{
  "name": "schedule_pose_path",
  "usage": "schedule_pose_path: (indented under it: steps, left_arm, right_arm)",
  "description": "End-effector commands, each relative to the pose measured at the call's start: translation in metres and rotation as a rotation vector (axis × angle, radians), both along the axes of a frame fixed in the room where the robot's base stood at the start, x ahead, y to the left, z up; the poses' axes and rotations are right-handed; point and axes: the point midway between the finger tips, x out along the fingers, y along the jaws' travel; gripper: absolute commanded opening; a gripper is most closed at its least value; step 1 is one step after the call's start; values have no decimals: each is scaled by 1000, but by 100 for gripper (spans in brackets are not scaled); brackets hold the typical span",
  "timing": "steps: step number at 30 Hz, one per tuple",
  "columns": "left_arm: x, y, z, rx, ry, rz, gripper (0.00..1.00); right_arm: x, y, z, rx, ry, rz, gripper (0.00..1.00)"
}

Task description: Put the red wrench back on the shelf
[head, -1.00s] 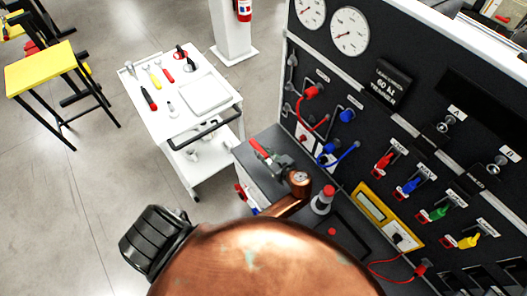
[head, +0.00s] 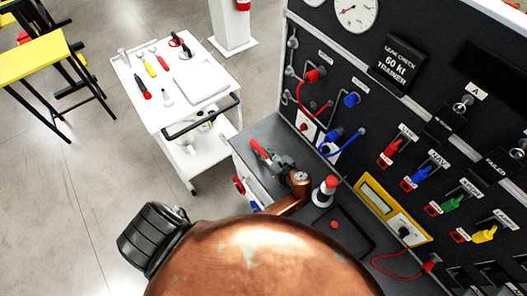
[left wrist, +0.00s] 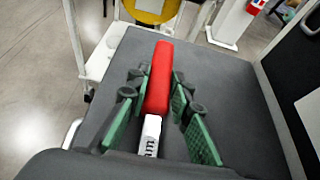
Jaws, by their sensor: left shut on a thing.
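The red wrench (head: 258,148) has a red handle and a pale shank. My left gripper (head: 276,160) is shut on it, above or on the grey bench top (head: 268,130); I cannot tell whether it touches. In the left wrist view, the red handle (left wrist: 158,80) lies between the green-padded fingers of my left gripper (left wrist: 155,100), its red end pointing away. The wrench's near end is hidden by the gripper. My right gripper is not in view. I cannot tell which surface is the shelf.
A white trolley (head: 222,100) with several tools and a white tray (head: 201,82) stands left of the bench. A black panel (head: 420,100) with gauges, hoses and coloured plugs rises at right. A red-topped button post (head: 325,192) stands near my wrist. Yellow-topped stand (head: 30,57) is far left.

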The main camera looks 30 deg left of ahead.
Motion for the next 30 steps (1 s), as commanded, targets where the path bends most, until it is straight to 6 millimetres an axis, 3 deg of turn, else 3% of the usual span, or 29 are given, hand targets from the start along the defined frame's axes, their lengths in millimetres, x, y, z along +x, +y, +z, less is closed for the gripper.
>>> schedule_pose_path:
  steps: [30]
  left_arm:
    - [0,0,-12,1,0,0,0]
  right_arm:
    - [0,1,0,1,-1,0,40]
